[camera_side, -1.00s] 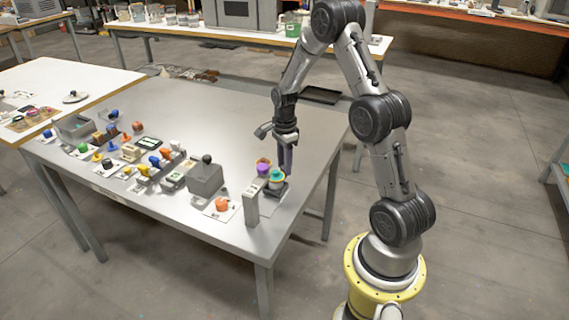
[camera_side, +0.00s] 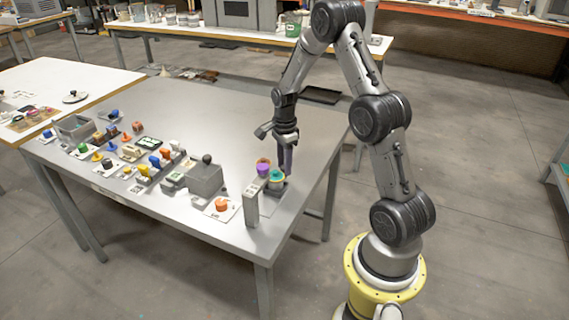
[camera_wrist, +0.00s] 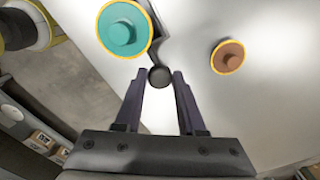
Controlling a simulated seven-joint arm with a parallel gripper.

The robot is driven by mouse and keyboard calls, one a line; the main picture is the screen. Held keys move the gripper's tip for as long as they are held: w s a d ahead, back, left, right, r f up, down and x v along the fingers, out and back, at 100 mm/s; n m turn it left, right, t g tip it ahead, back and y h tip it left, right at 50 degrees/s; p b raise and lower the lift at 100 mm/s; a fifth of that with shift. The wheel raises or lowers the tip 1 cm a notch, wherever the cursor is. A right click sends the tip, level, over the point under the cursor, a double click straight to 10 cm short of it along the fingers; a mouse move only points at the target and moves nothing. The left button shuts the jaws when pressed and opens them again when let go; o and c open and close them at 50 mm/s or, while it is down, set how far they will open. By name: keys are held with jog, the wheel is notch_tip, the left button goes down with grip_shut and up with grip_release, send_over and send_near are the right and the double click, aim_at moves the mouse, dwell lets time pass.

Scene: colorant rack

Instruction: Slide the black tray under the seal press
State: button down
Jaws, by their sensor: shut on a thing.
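My gripper (camera_wrist: 158,80) is shut on a dark round knob (camera_wrist: 160,77), which shows between its purple-grey fingertips in the wrist view. A dark edge of the black tray (camera_wrist: 160,45) runs from the knob beside a teal-topped pot (camera_wrist: 125,28). In the side view my gripper (camera_side: 287,172) points down behind this pot (camera_side: 277,176), at the table's right part. The pot hides most of the tray there. A grey upright block (camera_side: 252,205) stands just in front of the pot. I cannot tell for sure which grey fixture is the seal press.
A purple-topped pot (camera_side: 263,168) stands left of the teal one. Left of these are a grey box with a black knob (camera_side: 205,180) and an orange knob on a white card (camera_side: 221,205). Several small coloured items fill the table's left side. The table's back middle is clear.

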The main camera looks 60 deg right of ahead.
aim_at(273, 177)
jog(key=a, duration=0.7)
jog(key=shift+a, duration=0.3)
jog(key=c, duration=0.5)
grip_release()
jog(key=shift+d+r, duration=0.1)
jog(key=shift+r, duration=0.3)
notch_tip(273, 177, up, 13)
